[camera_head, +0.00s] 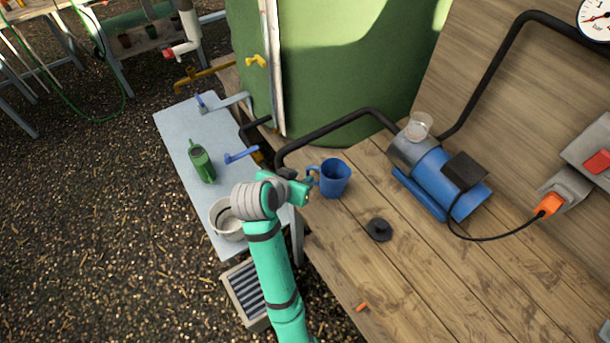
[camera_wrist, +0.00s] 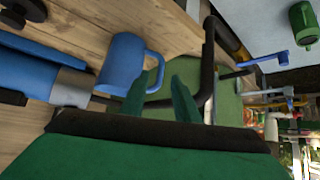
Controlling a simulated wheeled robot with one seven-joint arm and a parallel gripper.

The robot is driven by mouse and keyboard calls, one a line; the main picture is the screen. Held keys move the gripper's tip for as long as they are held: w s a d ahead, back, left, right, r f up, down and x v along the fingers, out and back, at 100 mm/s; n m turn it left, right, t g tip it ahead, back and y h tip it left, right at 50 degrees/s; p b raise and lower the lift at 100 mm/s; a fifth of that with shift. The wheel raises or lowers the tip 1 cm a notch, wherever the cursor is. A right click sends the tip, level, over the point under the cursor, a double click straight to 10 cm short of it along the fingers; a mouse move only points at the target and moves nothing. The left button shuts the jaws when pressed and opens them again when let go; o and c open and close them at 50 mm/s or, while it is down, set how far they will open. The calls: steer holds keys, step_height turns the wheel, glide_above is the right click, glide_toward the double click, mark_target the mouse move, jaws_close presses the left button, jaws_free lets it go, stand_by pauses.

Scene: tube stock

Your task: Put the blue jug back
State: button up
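The blue jug (camera_head: 335,178) stands upright on the wooden bench, its handle on the left side. My gripper (camera_head: 305,186) is at the handle side of the jug, low over the bench. In the wrist view the jug (camera_wrist: 121,62) shows beyond my fingers, and its handle lies between the two fingertips (camera_wrist: 161,76) in the picture. The fingers are apart, with a gap visible between them. I cannot tell whether either finger touches the handle.
A blue pump (camera_head: 440,178) with a clear cup (camera_head: 418,125) on it stands right of the jug. A black cap (camera_head: 379,229) lies in front. A black pipe (camera_head: 335,128) runs behind. A grey table (camera_head: 178,125) holds a green can (camera_head: 202,163) and a pale bucket (camera_head: 224,216).

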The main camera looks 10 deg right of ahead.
steer(key=v, duration=0.4)
steer(key=s+a+f+n+t+y, duration=0.2)
steer(key=s+a+f+n, duration=0.1)
steer(key=s+f, duration=0.35)
steer(key=s+a+f+n+t+y, duration=0.2)
steer(key=s+a+f+n, duration=0.15)
steer(key=s+f, duration=0.3)
steer(key=s+a+r+t+y, duration=0.1)
steer(key=s+r+t, duration=0.1)
steer(key=s, duration=0.8)
steer(key=s+a+r+t+y, duration=0.1)
steer(key=s+r, duration=0.3)
steer(key=s, duration=0.6)
steer(key=shift+s+r+n+t, duration=0.2)
steer(key=shift+s+n+t, duration=0.15)
steer(key=shift+t, duration=0.25)
